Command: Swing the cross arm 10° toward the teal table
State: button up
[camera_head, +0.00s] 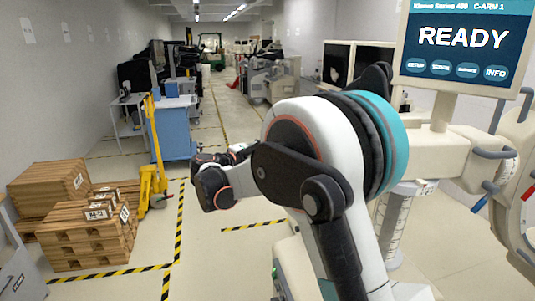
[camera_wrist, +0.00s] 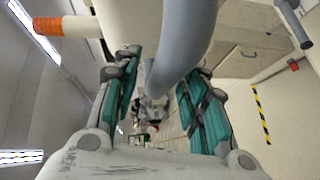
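The C-arm machine stands at the right in the head view, with a READY screen (camera_head: 463,40). Its cream cross arm (camera_head: 440,148) runs level below the screen and has grey-blue handles (camera_head: 495,153). My own arm covers its left part. In the wrist view my gripper (camera_wrist: 157,78) is open, its teal-padded fingers wide apart. A curved grey-blue handle bar (camera_wrist: 188,40) comes down from the top and passes between the fingers. I cannot tell whether either pad touches it. I cannot make out a teal table.
Wooden pallets with boxes (camera_head: 80,235) and a yellow pallet jack (camera_head: 150,185) stand at the left. A blue cabinet (camera_head: 172,130) is behind them. The striped aisle floor (camera_head: 225,130) is clear. An orange-banded rod (camera_wrist: 62,25) is at the wrist view's upper left.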

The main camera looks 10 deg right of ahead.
jog(key=v, duration=1.1)
jog(key=shift+a, duration=0.25)
jog(key=shift+f, duration=0.1)
